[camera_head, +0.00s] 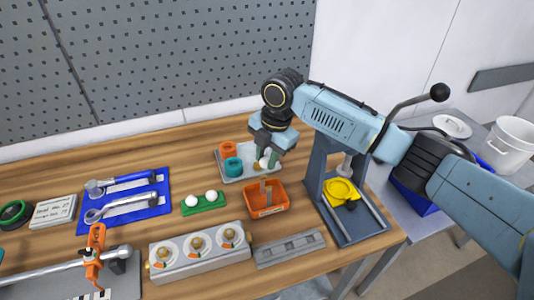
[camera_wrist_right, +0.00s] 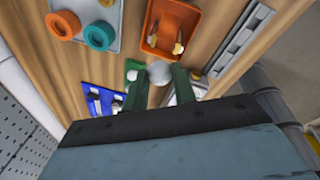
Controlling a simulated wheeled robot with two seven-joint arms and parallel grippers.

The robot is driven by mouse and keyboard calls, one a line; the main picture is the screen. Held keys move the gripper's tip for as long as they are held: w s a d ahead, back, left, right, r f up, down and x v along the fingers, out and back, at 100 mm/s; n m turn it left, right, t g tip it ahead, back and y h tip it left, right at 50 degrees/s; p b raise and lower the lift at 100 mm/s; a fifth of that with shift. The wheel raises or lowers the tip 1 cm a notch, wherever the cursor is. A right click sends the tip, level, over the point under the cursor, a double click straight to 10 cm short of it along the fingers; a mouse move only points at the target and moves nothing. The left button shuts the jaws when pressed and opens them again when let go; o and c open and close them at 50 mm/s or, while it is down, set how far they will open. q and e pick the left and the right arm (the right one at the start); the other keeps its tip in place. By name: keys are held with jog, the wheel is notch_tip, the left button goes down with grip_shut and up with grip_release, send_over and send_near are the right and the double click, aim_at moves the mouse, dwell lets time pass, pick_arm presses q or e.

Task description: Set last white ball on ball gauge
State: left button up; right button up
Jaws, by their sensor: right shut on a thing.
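My right gripper (camera_head: 268,157) is shut on a white ball (camera_head: 263,162) and holds it over the grey parts tray. In the right wrist view the ball (camera_wrist_right: 160,72) sits between the tips of the two green fingers (camera_wrist_right: 160,80). The ball gauge (camera_head: 204,209) is a green block on the table, to the left of the gripper. Two white balls (camera_head: 192,200) rest on the gauge side by side. In the right wrist view the green gauge (camera_wrist_right: 133,67) shows partly behind the fingers. My left gripper is not in view.
The grey tray (camera_head: 233,179) holds orange and teal rings. An orange bin (camera_head: 268,212) stands between gauge and press (camera_head: 366,231). A grey block with knobs (camera_head: 200,263) stands in front.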

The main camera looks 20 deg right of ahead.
jog(key=shift+f+b, duration=1.9)
jog(key=shift+b, duration=0.2)
jog(key=shift+f+b, duration=0.35)
jog(key=shift+f, duration=0.85)
jog(key=shift+p, duration=0.5)
jog(key=shift+f+p, duration=0.15)
jog(key=shift+p, duration=0.2)
jog(key=o, duration=1)
jog(key=shift+f, duration=0.1)
